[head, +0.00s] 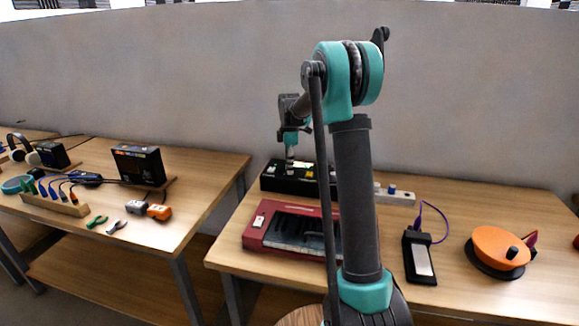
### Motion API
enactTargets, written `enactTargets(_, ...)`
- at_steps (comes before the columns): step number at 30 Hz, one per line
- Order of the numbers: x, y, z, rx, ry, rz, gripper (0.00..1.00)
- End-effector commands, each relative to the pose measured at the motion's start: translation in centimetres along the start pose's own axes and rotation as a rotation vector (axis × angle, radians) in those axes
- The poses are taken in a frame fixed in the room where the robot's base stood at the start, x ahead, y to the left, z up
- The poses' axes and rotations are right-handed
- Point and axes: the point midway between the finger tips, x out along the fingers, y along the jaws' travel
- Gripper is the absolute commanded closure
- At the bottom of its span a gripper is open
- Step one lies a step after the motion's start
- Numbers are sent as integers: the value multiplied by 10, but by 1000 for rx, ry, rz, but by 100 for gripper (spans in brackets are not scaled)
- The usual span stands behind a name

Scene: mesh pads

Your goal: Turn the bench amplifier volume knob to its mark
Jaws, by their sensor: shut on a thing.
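A long black box with a lit yellow-green patch, which looks like the bench amplifier (272,181), stands at the back left of the right table. My gripper (291,164) points down at its top, left of the lit patch. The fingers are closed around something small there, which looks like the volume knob. The knob and its mark are too small and too covered to make out. My arm hides the right end of the amplifier.
A red keyboard-like device (256,238) lies in front of the amplifier. To the right are a pale strip with a blue knob (393,190), a black device with a purple cable (419,259) and an orange reel (495,246). A left table (215,163) holds tools and boxes.

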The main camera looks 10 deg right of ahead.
Motion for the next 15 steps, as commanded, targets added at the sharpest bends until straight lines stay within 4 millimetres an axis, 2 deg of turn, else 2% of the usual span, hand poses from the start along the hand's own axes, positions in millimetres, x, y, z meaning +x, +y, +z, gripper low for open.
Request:
enactTargets(8, 0, 0, 0, 124, 0, 0, 100)
enactTargets(15, 0, 0, 0, 329, 0, 0, 100)
